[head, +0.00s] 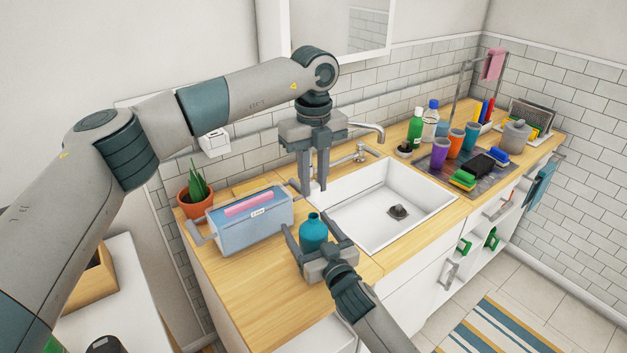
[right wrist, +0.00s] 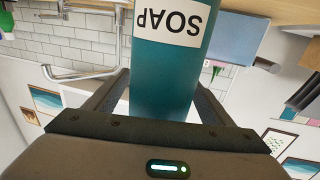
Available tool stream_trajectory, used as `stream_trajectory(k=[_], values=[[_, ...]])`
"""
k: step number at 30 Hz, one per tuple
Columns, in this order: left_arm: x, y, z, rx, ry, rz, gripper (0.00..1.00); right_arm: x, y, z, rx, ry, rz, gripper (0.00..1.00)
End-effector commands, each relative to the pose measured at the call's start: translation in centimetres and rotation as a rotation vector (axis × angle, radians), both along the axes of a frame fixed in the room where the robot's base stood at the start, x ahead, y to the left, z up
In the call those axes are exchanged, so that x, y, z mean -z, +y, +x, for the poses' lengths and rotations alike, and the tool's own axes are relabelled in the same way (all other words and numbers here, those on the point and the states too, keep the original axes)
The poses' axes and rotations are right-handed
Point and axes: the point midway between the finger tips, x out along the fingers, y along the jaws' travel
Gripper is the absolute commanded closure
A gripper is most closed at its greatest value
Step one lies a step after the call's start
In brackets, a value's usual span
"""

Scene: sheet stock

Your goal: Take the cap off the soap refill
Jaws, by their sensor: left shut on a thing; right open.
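The soap refill is a teal bottle (head: 313,234) near the front edge of the wooden counter, left of the sink, and looks upright. Its neck shows bare at the top. In the right wrist view the bottle (right wrist: 163,85) carries a white label reading SOAP, upside down in the picture. My right gripper (head: 316,236) is open, with a finger on each side of the bottle. My left gripper (head: 313,189) is above and behind the bottle, shut on a small white piece (head: 315,187) that looks like the cap, apart from the bottle. The fingers partly hide it.
A blue bin (head: 250,224) with a pink item stands left of the bottle, beside a potted plant (head: 196,191). The white sink (head: 370,220) and its tap (head: 362,153) are to the right. Bottles, cups and sponges stand beyond the sink. The front left counter is clear.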

Motion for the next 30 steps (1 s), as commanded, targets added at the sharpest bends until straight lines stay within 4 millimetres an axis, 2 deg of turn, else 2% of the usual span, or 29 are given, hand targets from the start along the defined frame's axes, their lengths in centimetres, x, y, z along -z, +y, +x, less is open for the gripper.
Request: stream_trajectory(k=[5, 11, 24, 30], values=[[0.1, 0.0, 0.0, 0.000, 0.000, 0.000, 1.00, 0.0, -0.1, -0.3, 0.000, -0.001, 0.000, 0.24], [0.6, 0.0, 0.0, 0.000, 0.000, 0.000, 1.00, 0.2, -0.8, -1.7, 0.000, 0.000, 0.001, 0.24], [2.5, 0.0, 0.0, 0.000, 0.000, 0.000, 1.00, 0.3, -3.8, -8.1, -0.001, 0.000, 0.000, 0.24], [3.1, 0.0, 0.0, 0.000, 0.000, 0.000, 1.00, 0.2, -4.8, -10.2, 0.000, 0.000, 0.000, 0.24]])
